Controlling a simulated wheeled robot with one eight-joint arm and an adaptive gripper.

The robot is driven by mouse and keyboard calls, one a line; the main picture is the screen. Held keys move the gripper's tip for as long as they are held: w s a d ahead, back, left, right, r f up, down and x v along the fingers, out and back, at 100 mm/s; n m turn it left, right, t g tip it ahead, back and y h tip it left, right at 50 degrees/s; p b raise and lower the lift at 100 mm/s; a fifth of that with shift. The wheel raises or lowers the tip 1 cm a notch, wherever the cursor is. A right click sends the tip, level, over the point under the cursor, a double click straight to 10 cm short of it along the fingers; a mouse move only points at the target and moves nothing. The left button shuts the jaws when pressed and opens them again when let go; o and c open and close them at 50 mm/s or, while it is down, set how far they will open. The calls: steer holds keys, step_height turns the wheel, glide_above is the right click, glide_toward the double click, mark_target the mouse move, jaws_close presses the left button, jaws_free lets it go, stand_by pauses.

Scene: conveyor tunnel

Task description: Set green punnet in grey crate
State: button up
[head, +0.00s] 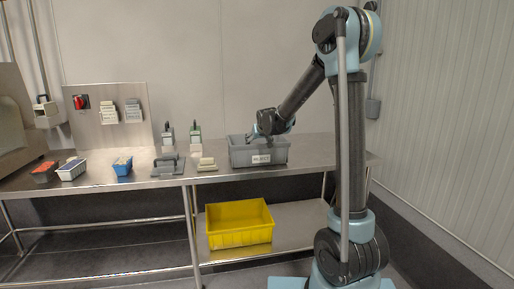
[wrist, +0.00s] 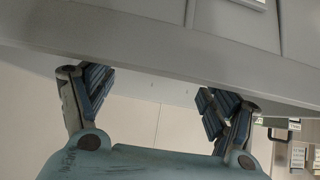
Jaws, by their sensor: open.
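The grey crate (head: 270,157) stands on the steel table to the right, with a white label on its front. I make out no green punnet in either view; the crate's inside is mostly hidden.
A yellow bin (head: 240,238) sits on the lower shelf.

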steer(key=v, duration=0.9)
steer(key=shift+s+d, duration=0.2)
steer(key=s+d+f+m+g+h, duration=0.1)
steer(key=s+d+f+g, duration=0.15)
steer(key=s+d, duration=0.75)
steer(key=s+d+f+m+g+h, duration=0.1)
steer(key=s+d+f, duration=0.2)
steer(key=s+d, duration=0.7)
steer(key=s+d+f+g, duration=0.1)
steer(key=s+f, duration=0.2)
steer(key=s, duration=0.5)
steer(key=s+d+f+g, duration=0.1)
steer(key=s+f, duration=0.3)
steer(key=s, duration=0.4)
steer(key=s+d+f+m+g, duration=0.1)
steer(key=s+f, duration=0.3)
steer(key=s, duration=0.4)
steer(key=shift+d+h, duration=0.3)
steer(key=shift+d, duration=0.5)
steer(key=shift+f+g, duration=0.1)
steer(key=shift+g, duration=0.15)
